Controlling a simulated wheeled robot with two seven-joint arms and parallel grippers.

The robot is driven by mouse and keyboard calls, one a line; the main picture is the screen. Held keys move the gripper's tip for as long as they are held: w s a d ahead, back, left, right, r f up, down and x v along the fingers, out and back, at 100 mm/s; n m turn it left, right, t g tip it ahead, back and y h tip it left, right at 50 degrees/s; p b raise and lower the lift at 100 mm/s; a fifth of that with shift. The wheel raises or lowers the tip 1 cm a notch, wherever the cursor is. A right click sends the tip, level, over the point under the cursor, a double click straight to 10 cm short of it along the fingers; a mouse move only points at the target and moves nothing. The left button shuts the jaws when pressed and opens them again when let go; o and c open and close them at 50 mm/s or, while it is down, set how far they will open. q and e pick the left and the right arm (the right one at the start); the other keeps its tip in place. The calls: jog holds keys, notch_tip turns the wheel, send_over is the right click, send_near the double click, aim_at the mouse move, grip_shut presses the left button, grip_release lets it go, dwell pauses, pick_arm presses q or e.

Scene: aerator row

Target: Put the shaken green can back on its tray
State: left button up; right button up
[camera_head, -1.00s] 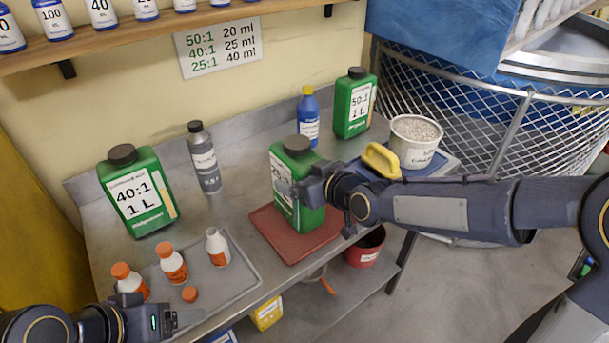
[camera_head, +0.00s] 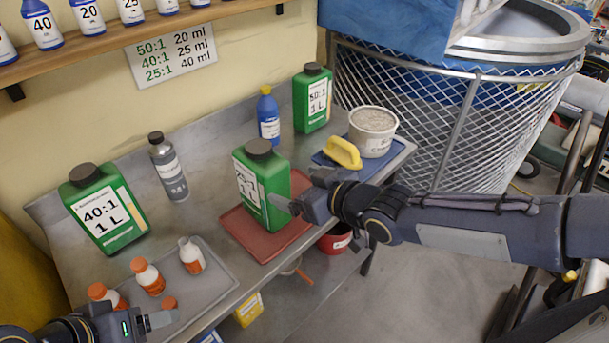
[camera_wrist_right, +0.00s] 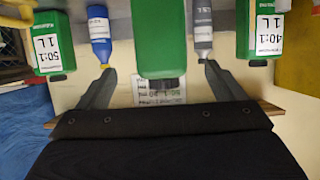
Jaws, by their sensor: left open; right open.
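The green can (camera_head: 262,185) with a dark cap stands upright on the red tray (camera_head: 268,248). Its label faces left and is partly turned away. My right gripper (camera_head: 288,207) is open at the can's right side, in front of its lower edge. In the right wrist view the can (camera_wrist_right: 165,40) appears upside down between the spread fingers (camera_wrist_right: 158,72), with a gap on both sides. My left gripper (camera_head: 165,319) is open and empty at the lower left, by the grey tray's front edge.
A grey tray (camera_head: 215,283) holds small orange-and-white bottles. The 40:1 can (camera_head: 105,212), a grey bottle (camera_head: 170,170), a blue bottle (camera_head: 268,118) and the 50:1 can (camera_head: 313,98) stand behind. A blue tray with a yellow-handled item (camera_head: 343,152) and white tub (camera_head: 372,133) lies right.

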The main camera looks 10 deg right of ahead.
jog(key=s+d+f+m+g+h, duration=0.1)
jog(key=s+d+m+h, duration=0.25)
jog(key=d, duration=0.25)
jog(key=s+d+m+g+h, duration=0.1)
jog(key=s+d+m+h, duration=0.1)
jog(key=s+d, duration=0.4)
jog(key=s+d+f+m+g+y, duration=0.1)
jog(key=s+f+m+g, duration=0.1)
jog(key=s, duration=0.9)
jog(key=shift+s+d+m+g, duration=0.4)
jog(key=shift+m+g, duration=0.2)
jog(key=shift+m, duration=0.15)
jog(key=shift+y, duration=0.25)
